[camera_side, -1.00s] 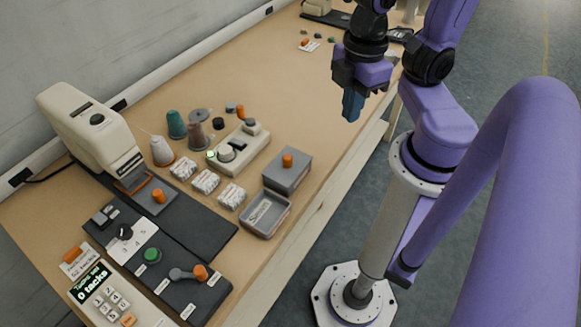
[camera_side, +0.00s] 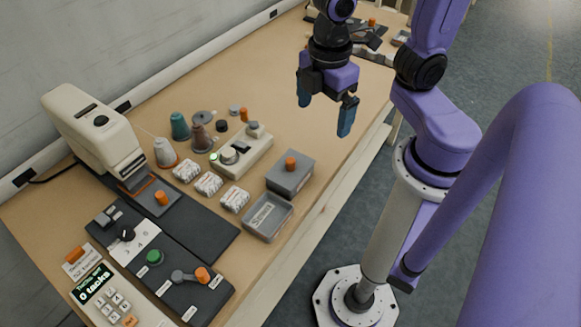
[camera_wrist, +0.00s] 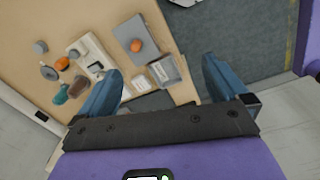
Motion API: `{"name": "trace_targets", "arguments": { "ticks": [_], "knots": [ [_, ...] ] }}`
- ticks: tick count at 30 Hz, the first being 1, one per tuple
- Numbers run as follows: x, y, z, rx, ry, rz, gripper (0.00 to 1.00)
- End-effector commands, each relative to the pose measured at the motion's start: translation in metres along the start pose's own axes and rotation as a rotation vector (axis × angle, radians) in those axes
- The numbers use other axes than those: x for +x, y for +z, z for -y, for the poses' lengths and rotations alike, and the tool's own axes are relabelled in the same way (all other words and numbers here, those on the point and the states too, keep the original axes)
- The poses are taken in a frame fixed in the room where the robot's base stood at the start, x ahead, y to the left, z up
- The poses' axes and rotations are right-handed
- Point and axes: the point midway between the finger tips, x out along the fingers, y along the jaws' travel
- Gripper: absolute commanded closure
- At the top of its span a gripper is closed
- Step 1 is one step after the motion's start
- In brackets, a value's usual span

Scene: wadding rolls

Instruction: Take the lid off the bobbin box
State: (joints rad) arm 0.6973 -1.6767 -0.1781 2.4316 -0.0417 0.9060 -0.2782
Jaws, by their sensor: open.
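The grey bobbin box (camera_side: 284,182) sits near the table's front edge, with its lid on and an orange knob (camera_side: 291,163) on top. The box also shows in the wrist view (camera_wrist: 146,52), its orange knob (camera_wrist: 136,45) facing the camera. My gripper (camera_side: 325,110) is open and empty, held well above the table, up and to the right of the box in the side view. In the wrist view its two blue fingers (camera_wrist: 162,68) are spread wide, with the box beyond them.
An open grey tray (camera_side: 268,217) with a label is beside the box. White wrapped rolls (camera_side: 235,199), a beige device (camera_side: 243,151) and thread cones (camera_side: 179,126) stand to the left.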

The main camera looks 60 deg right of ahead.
Motion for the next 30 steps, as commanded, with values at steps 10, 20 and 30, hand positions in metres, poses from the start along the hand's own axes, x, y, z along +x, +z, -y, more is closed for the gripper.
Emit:
{"name": "trace_targets", "arguments": {
  "ticks": [10,20,30],
  "knots": [
    [0.014,-0.038,-0.053,-0.232,0.0,0.076,0.0],
    [0.029,-0.043,-0.064,-0.29,-0.008,0.095,0.0],
    [0.081,-0.038,-0.064,-0.288,-0.009,0.096,0.0]
  ]
}}
